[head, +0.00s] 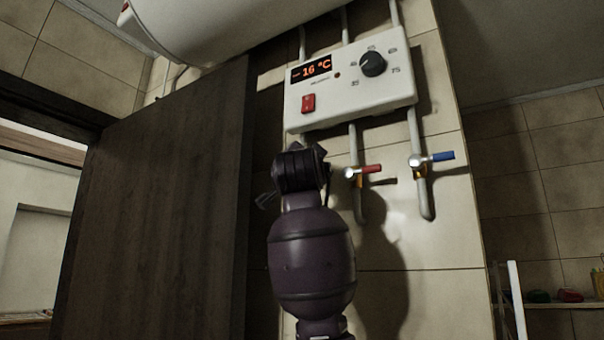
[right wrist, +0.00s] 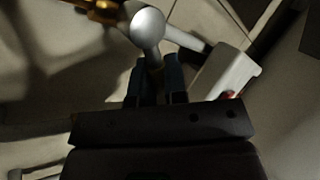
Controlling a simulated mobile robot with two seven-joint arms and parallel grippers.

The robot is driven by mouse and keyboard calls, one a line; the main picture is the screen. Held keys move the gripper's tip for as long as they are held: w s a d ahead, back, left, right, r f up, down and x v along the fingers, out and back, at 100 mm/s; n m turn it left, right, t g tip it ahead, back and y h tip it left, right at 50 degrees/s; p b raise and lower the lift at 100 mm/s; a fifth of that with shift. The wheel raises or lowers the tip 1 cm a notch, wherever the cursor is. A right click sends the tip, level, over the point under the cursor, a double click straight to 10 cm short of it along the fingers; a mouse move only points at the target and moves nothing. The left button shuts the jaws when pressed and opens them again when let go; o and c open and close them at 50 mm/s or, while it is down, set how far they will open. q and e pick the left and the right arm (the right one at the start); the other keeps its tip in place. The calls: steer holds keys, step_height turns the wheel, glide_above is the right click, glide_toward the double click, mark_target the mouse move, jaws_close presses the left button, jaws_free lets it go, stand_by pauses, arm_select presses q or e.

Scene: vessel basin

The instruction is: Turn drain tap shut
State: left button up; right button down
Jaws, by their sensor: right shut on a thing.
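In the head view my right gripper (head: 300,168) is raised in front of the tiled wall, left of the red-handled tap (head: 371,169). It hides the gripped tap there. A blue-handled tap (head: 442,156) sits further right. My left gripper is not in view.
A white control box (head: 350,85) with a lit display, a dial and a red switch (head: 308,103) hangs just above my gripper. A white tank (head: 215,25) is above it. A dark door panel (head: 155,210) stands close on the left. Vertical pipes (head: 421,195) run down the wall.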

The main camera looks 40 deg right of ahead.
arm_select(q)
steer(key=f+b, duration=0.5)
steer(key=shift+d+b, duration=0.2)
steer(key=shift+b, duration=0.15)
arm_select(e)
steer(key=f+m+g+h, duration=0.1)
steer(key=m+g+h, duration=0.1)
steer(key=m, duration=0.3)
steer(key=f+m+g+h, duration=0.1)
steer(key=m+g+h, duration=0.2)
steer(key=m, duration=0.1)
steer(key=s+f+m+g+h, duration=0.1)
steer(key=m+g+h, duration=0.1)
steer(key=m, duration=0.3)
steer(key=shift+d+f+m, duration=0.25)
steer(key=shift+f+m, duration=0.05)
steer(key=shift+f, duration=0.05)
steer(key=shift+s, duration=0.1)
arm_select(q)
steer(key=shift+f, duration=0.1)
arm_select(e)
steer(key=c, duration=1.2)
jaws_free()
steer(key=shift+r, duration=0.1)
arm_select(q)
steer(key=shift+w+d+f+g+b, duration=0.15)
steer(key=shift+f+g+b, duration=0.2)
steer(key=shift+b, duration=0.3)
arm_select(e)
steer(key=shift+v, duration=5.5)
